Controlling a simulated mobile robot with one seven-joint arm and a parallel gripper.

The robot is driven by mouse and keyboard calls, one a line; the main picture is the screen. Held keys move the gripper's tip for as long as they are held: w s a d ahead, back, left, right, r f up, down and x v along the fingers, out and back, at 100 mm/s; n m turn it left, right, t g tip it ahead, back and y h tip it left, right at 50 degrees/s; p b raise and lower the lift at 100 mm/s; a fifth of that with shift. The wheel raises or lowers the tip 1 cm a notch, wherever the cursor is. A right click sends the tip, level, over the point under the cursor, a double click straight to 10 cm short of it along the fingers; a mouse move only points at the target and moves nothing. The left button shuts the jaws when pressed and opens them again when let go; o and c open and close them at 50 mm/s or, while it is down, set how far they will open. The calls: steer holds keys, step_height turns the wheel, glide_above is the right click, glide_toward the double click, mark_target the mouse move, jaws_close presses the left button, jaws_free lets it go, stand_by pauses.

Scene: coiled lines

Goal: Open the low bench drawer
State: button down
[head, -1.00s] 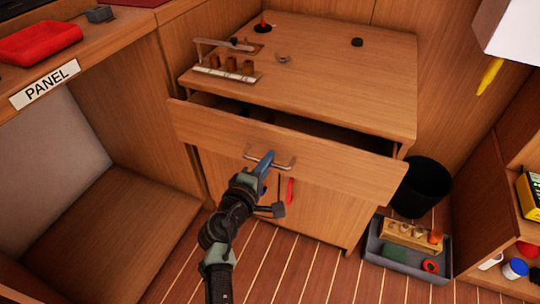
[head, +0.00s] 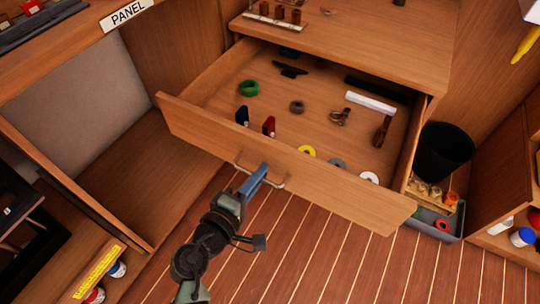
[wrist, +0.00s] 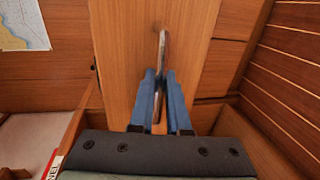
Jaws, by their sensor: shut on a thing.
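The low bench drawer (head: 330,186) is pulled well out of the wooden bench (head: 360,40), and its inside shows from above. Its metal bar handle (head: 276,184) runs across the middle of the front. My gripper (head: 256,178) is shut on the handle, its blue fingers on either side of the bar. In the wrist view, the handle (wrist: 162,60) stands between the two blue fingers of my gripper (wrist: 160,92), with the drawer front behind it.
Inside the drawer lie a green ring (head: 248,88), a white bar (head: 370,103), a yellow roll (head: 306,151) and several small items. A black bin (head: 443,150) and a grey crate (head: 440,228) stand right of the drawer. Striped floor is open in front.

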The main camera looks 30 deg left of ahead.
steer(key=shift+f+v, duration=0.25)
steer(key=shift+v, duration=1.05)
steer(key=shift+s, duration=0.1)
steer(key=c, duration=1.2)
jaws_free()
steer(key=shift+o, duration=0.2)
steer(key=p+v, duration=0.2)
steer(key=v, duration=1.1)
steer(key=shift+p, duration=0.35)
